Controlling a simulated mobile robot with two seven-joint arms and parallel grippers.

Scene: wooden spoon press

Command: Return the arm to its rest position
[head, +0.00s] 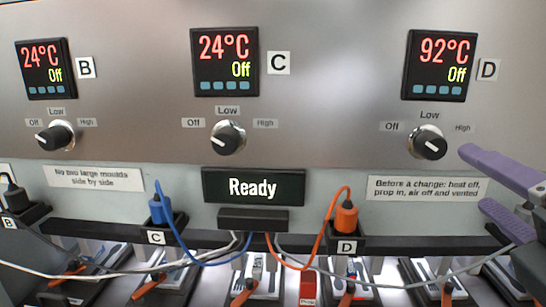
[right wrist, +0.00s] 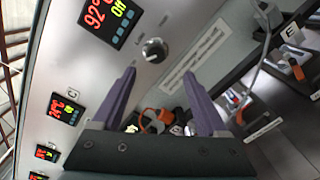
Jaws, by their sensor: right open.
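My right gripper (head: 475,180) comes in from the right edge in the head view, with purple fingers spread apart and nothing between them. It is in front of the panel, just right of and below the D knob (head: 430,142). In the right wrist view, both purple fingers of the gripper (right wrist: 160,75) stand apart, pointing at the panel below the D knob (right wrist: 155,50). The D display (head: 438,65) reads 92°C and Off. My left gripper is not seen.
The B display (head: 45,68) and C display (head: 225,62) both read 24°C and Off. A screen (head: 253,187) reads Ready. A blue plug (head: 157,210) sits at C and an orange plug (head: 346,217) at D, with loose cables. Several slots with orange-handled parts line the bottom.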

